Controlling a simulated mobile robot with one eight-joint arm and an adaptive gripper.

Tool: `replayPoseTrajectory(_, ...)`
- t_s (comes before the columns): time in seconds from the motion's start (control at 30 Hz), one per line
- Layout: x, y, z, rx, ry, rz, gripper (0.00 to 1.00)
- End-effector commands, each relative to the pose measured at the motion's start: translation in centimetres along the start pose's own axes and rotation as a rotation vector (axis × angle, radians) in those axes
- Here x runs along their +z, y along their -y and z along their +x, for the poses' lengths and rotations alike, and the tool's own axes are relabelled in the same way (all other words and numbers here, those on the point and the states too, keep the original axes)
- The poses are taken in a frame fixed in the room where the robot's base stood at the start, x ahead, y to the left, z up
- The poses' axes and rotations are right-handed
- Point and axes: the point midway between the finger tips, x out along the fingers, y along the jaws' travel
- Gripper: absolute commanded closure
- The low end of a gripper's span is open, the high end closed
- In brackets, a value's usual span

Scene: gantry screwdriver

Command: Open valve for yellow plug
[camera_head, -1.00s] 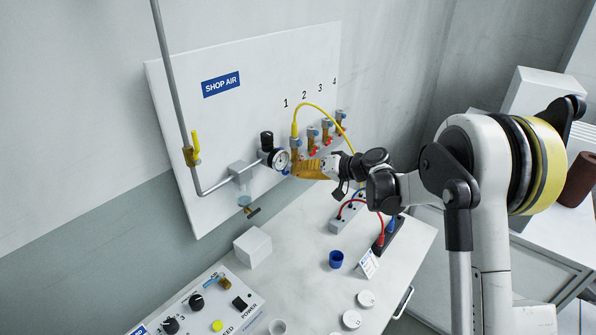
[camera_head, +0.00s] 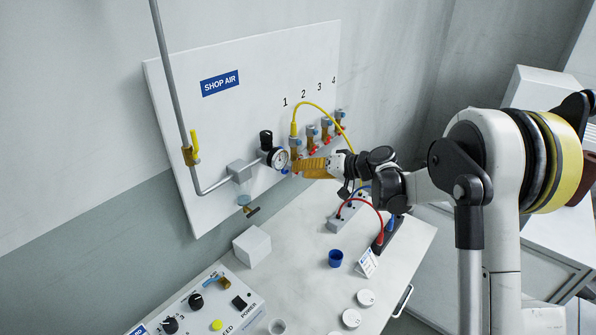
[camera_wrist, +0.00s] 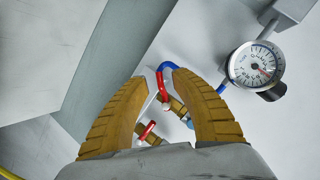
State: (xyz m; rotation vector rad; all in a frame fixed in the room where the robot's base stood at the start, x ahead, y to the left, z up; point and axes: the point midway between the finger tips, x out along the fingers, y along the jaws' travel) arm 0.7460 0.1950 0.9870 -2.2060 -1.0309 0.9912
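The yellow plug (camera_head: 294,130) sits at outlet 1 on the white wall panel (camera_head: 250,115), with a yellow hose looping to the right. The brass valve body (camera_head: 295,147) of outlet 1 is under it; its handle is partly hidden by my gripper. My gripper (camera_head: 297,167) reaches in from the right, close to this valve. In the wrist view, its ribbed yellow-brown fingers are apart with nothing gripped. Red-handled brass valves (camera_wrist: 147,131) and a blue curved part (camera_wrist: 186,70) show between or behind the fingers. Contact cannot be told.
A pressure gauge (camera_head: 279,159) is just left of my gripper, on a grey pipe with a yellow lever (camera_head: 195,147). Outlets 2 to 4 with red handles (camera_head: 326,140) are close on the right. Below are a white box (camera_head: 252,247), blue cup (camera_head: 336,258) and power strip with cables.

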Motion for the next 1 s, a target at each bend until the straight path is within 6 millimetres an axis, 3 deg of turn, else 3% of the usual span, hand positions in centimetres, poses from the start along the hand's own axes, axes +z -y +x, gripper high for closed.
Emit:
replayPoseTrajectory(0.3, 0.0, -0.1, -7.1, 0.003, -0.002, 0.001, 0.69)
replayPoseTrajectory(0.5, 0.0, 0.0, -9.7, 0.001, -0.001, 0.0, 0.69)
replayPoseTrajectory(0.87, 0.0, 0.0, -10.2, 0.001, -0.001, 0.0, 0.69)
replayPoseTrajectory(1.0, 0.1, 0.6, -8.7, 0.006, -0.006, 0.001, 0.69)
